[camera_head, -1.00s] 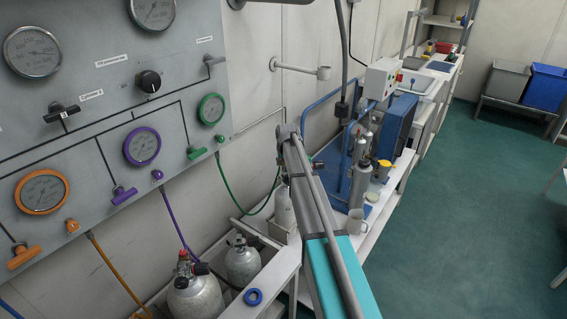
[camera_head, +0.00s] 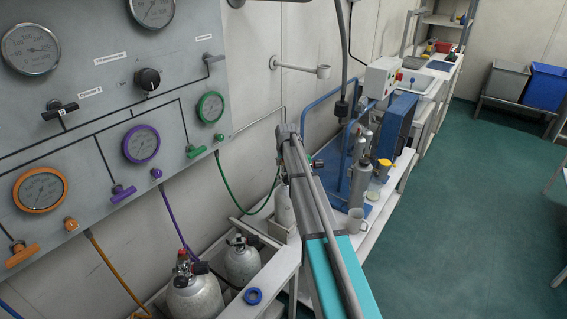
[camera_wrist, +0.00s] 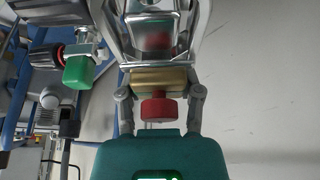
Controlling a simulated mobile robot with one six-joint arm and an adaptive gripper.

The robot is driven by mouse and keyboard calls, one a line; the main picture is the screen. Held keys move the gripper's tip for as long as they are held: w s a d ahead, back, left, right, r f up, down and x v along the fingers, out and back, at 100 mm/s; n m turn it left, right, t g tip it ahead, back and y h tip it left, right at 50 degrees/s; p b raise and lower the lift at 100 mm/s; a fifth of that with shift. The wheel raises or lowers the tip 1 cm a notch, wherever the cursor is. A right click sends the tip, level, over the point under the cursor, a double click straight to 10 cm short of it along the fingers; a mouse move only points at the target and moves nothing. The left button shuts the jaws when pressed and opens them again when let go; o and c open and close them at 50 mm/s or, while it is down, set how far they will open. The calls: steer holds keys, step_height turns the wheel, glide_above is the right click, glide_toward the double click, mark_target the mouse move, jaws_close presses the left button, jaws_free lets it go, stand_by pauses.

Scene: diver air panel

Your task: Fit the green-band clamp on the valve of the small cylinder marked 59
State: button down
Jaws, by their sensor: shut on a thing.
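My gripper (camera_wrist: 157,58) fills the middle of the wrist view and is shut on a metal clamp (camera_wrist: 157,106) with a red knob and a brass-coloured block. No green band can be made out on it. Left of it is a metal valve fitting with a black-and-red knob (camera_wrist: 45,57) and a green block (camera_wrist: 80,72). In the head view my arm hides the gripper and clamp. A green hose (camera_head: 235,200) runs from the panel to behind my arm's far end. A small grey cylinder (camera_head: 284,208) stands below there, partly hidden; no number 59 is legible.
A gauge panel (camera_head: 90,120) covers the left wall.

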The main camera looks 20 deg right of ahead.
steer(key=shift+f+b, duration=0.8)
steer(key=shift+f, duration=0.05)
stand_by(1.2)
steer(key=shift+c, duration=0.9)
jaws_free()
steer(key=shift+r, duration=0.15)
